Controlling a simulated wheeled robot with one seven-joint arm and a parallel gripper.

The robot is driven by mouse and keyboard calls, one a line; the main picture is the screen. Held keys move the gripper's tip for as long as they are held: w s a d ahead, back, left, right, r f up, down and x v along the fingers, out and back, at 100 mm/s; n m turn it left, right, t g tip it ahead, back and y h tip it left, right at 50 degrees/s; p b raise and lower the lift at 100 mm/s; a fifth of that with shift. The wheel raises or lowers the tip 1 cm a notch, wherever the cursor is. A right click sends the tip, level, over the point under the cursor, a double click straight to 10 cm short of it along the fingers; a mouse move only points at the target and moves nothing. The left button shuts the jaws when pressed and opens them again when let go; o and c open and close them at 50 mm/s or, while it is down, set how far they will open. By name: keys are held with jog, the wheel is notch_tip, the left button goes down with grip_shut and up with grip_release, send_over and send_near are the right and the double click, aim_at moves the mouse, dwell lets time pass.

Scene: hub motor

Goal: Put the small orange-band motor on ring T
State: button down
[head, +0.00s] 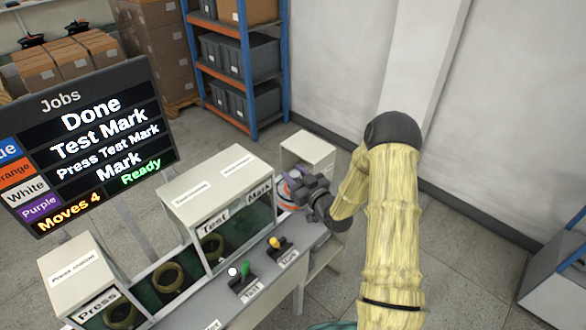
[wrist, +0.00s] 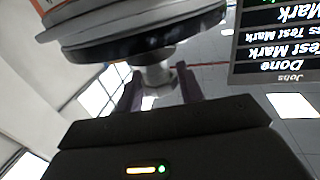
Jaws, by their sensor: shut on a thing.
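My gripper (head: 307,192) is at the right end of the bench, beside the Mark bay. It is shut on a round motor (head: 284,192), mostly hidden behind the gripper, with reddish and bluish colour at its edge. In the wrist view the motor (wrist: 135,28) is a wide grey disc with a dark rim. My fingers (wrist: 157,90) are around its short metal shaft (wrist: 154,74). Its band colour is not clear there. An olive ring (head: 212,247) stands in the bay labelled Test (head: 215,220); I cannot read a T on it.
More olive rings stand to the left, one in the middle (head: 168,277) and one under Press (head: 122,316). The jobs board (head: 90,145) is behind left. Station housings overhang the bays.

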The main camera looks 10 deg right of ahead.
aim_at(299, 210)
jog(key=shift+m+t+h, duration=0.3)
jog(key=shift+m+h, duration=0.2)
jog(key=shift+h, duration=0.3)
jog(key=s+f, duration=0.2)
jog(key=f, duration=0.1)
jog(key=s+f, duration=0.2)
jog(key=f, duration=0.1)
jog(key=s+f, duration=0.2)
jog(key=f, duration=0.2)
jog(key=shift+d+f, duration=0.1)
jog(key=s+f+m+h, duration=0.4)
jog(key=s+f+h, duration=0.1)
jog(key=s+f, duration=0.35)
notch_tip(299, 210, down, 21)
jog(key=b, duration=2.2)
jog(key=shift+s+a+r+n+t, duration=0.2)
jog(key=shift+s+a+n+t, duration=0.1)
jog(key=shift+a+t, duration=0.1)
jog(key=shift+d, duration=0.1)
